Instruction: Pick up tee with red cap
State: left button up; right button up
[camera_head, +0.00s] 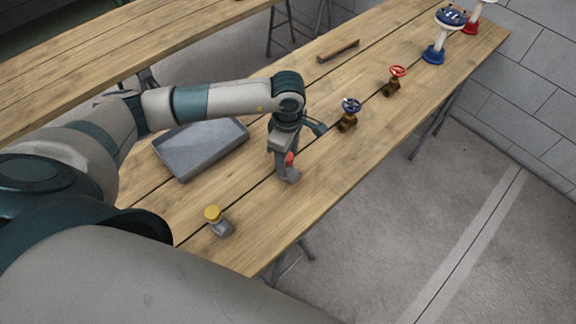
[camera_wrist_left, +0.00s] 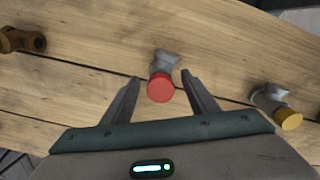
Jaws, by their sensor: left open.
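The tee with the red cap (camera_head: 290,159) is on the wooden table, partly hidden behind my left gripper in the head view. In the left wrist view the red cap (camera_wrist_left: 160,87) faces the camera, with the grey tee body (camera_wrist_left: 165,60) behind it. My left gripper (camera_head: 287,176) points down at the tee. In the left wrist view its two fingers (camera_wrist_left: 162,92) are open, one on each side of the red cap, with gaps between. I cannot tell how far above the table the fingertips are. My right gripper is not in view.
A grey tray (camera_head: 205,150) lies left of the gripper. Blue-handled (camera_head: 350,108) and red-handled (camera_head: 396,75) brass valves stand farther along. A wooden stick (camera_head: 338,50) lies near the back edge.

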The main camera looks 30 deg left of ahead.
pick_arm(q)
jog(key=shift+c, duration=0.5)
grip_shut()
jog(key=shift+w+r+b, duration=0.1)
jog(key=shift+r+b, duration=0.3)
jog(key=shift+r, duration=0.05)
jog(key=r, duration=0.1)
jog(key=r+b, duration=0.2)
jog(key=shift+d+r, duration=0.1)
jog(key=shift+d, duration=0.15)
jog(key=d+r+b, duration=0.4)
jog(key=d+r, duration=0.3)
jog(key=d, duration=0.4)
jog(key=shift+s, duration=0.3)
jog(key=shift+d, duration=0.1)
